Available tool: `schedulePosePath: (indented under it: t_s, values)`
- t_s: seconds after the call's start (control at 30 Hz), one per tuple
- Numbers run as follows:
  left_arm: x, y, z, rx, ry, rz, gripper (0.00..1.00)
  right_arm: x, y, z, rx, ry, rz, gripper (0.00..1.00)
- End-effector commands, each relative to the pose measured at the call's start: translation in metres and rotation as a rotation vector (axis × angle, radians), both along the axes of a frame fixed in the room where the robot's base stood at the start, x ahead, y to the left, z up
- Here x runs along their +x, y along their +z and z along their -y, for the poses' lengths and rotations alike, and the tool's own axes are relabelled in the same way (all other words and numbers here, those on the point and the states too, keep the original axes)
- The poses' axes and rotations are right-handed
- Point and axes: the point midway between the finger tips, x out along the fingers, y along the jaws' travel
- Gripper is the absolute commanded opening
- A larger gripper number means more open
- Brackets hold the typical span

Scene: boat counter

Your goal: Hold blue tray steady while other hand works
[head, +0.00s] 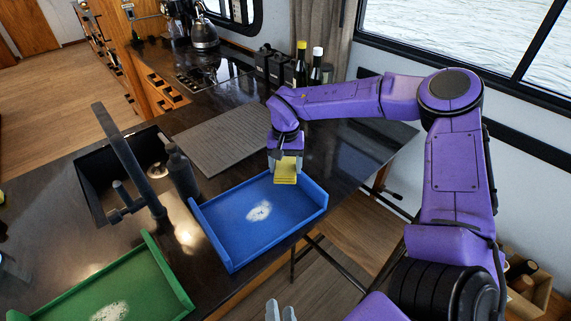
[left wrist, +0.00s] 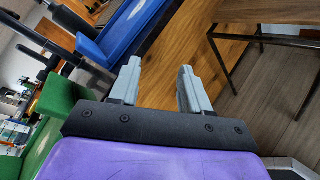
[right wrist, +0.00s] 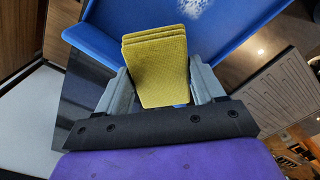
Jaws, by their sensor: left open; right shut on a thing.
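The blue tray (head: 232,219) lies on the dark counter, with a white patch in its middle. It also shows in the left wrist view (left wrist: 120,35) and the right wrist view (right wrist: 235,40). My right gripper (head: 285,174) is shut on a yellow sponge (head: 286,170), at the tray's far right end. The sponge (right wrist: 157,62) shows layered edges in the right wrist view. Whether it touches the tray is unclear. My left gripper (left wrist: 155,82) is open and empty, apart from the tray. Only its fingertips (head: 280,311) show at the bottom of the head view.
A green tray (head: 150,285) with a white patch lies at the lower left. A sink with a black faucet (head: 125,150) and a soap bottle (head: 182,174) stand left of the blue tray. A ribbed grey mat (head: 215,138) lies behind it. Bottles (head: 315,68) stand at the back.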

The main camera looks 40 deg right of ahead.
Motion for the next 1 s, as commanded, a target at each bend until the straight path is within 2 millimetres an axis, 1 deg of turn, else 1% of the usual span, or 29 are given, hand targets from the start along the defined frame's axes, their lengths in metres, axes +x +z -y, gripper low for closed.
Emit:
schedulePosePath:
  t_s: [0.03,0.1,0.2,0.27,0.33,0.47,0.57,0.67,0.73,0.87,1.0]
  values:
    - [0.020,0.017,0.001,-0.140,0.126,0.006,0.47,0.000,0.000,0.000,0.000,0.000,0.000,0.44]
    - [0.049,0.039,-0.005,-0.360,0.296,0.024,0.47,0.000,0.000,0.000,0.000,0.000,0.000,0.44]
    - [0.079,0.058,-0.019,-0.629,0.457,0.049,0.47,0.000,0.000,0.000,0.000,0.000,0.000,0.44]
    - [0.086,0.060,-0.026,-0.741,0.508,0.048,0.47,0.000,0.000,0.000,0.000,0.000,0.000,0.44]
    - [0.087,0.058,-0.032,-0.826,0.537,0.029,0.47,0.000,0.000,0.000,0.000,0.000,0.000,0.44]
    - [0.090,0.053,-0.036,-0.887,0.571,-0.012,0.47,0.000,0.000,0.000,0.000,0.000,0.000,0.44]
    - [0.099,0.053,-0.034,-0.891,0.566,-0.011,0.47,0.000,0.000,0.000,0.000,0.000,0.000,0.44]
    - [0.115,0.055,-0.034,-0.890,0.564,-0.004,0.47,0.000,0.000,0.000,0.000,0.000,0.000,0.44]
    - [0.121,0.055,-0.032,-0.891,0.556,-0.013,0.47,0.000,0.000,0.000,0.000,0.000,0.000,0.44]
    - [0.137,0.055,-0.034,-0.888,0.562,-0.003,0.47,0.000,0.000,0.000,0.000,0.000,0.000,0.44]
    - [0.160,0.052,-0.037,-0.884,0.576,-0.011,0.47,0.000,0.000,0.000,0.000,0.000,0.000,0.44]
